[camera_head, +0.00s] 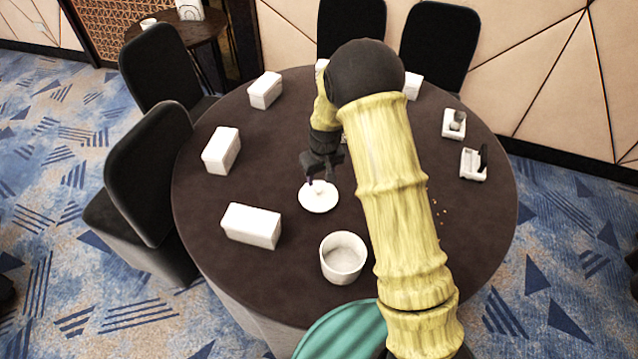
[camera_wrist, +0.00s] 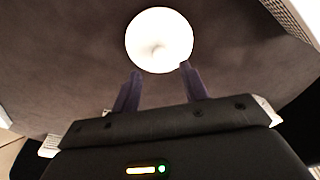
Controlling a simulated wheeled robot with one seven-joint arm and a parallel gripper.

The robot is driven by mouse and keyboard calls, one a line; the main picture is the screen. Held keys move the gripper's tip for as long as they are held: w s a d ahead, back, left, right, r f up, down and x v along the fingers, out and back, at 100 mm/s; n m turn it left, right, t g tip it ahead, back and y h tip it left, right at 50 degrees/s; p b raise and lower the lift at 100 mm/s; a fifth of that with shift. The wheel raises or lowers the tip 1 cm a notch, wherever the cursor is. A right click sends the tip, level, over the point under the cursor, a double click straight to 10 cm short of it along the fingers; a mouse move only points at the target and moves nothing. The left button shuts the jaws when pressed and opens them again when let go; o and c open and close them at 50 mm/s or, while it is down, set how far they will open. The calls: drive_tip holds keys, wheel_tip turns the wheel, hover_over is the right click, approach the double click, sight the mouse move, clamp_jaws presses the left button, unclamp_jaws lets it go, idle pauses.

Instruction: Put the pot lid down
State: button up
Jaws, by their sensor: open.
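The white pot lid (camera_head: 318,198) lies on the dark round table (camera_head: 270,150), left of the table's middle. In the wrist view the lid (camera_wrist: 159,40) shows as a bright disc just beyond the fingertips. My gripper (camera_head: 318,182) is close above the lid in the head view. I cannot tell whether a fingertip touches the lid's knob. A white open pot (camera_head: 343,258) stands on the table to the front right of the lid, uncovered and empty as far as I see.
White boxes stand at the table's left side: one in front (camera_head: 251,226), one at mid-left (camera_head: 221,150), one behind (camera_head: 265,90). Small white holders (camera_head: 454,124) (camera_head: 473,164) stand at the right. Black chairs (camera_head: 150,170) surround the table. The surface around the lid is clear.

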drive_tip(key=r, duration=0.5)
drive_tip(key=shift+s+d+r, duration=0.1)
drive_tip(key=shift+s+d, duration=0.05)
drive_tip(key=shift+s, duration=0.25)
drive_tip(key=s+d+r+m, duration=0.1)
drive_tip(key=s+d+r, duration=0.2)
drive_tip(key=s, duration=0.4)
drive_tip(key=s+d+r+m, duration=0.2)
drive_tip(key=s+d+r, duration=0.1)
drive_tip(key=s, duration=0.5)
drive_tip(key=s+d+r+m+t, duration=0.1)
drive_tip(key=s+d+r, duration=0.3)
drive_tip(key=s, duration=0.3)
drive_tip(key=shift+s+d+h, duration=0.2)
drive_tip(key=shift+d+h, duration=0.1)
drive_tip(key=shift+d, duration=0.3)
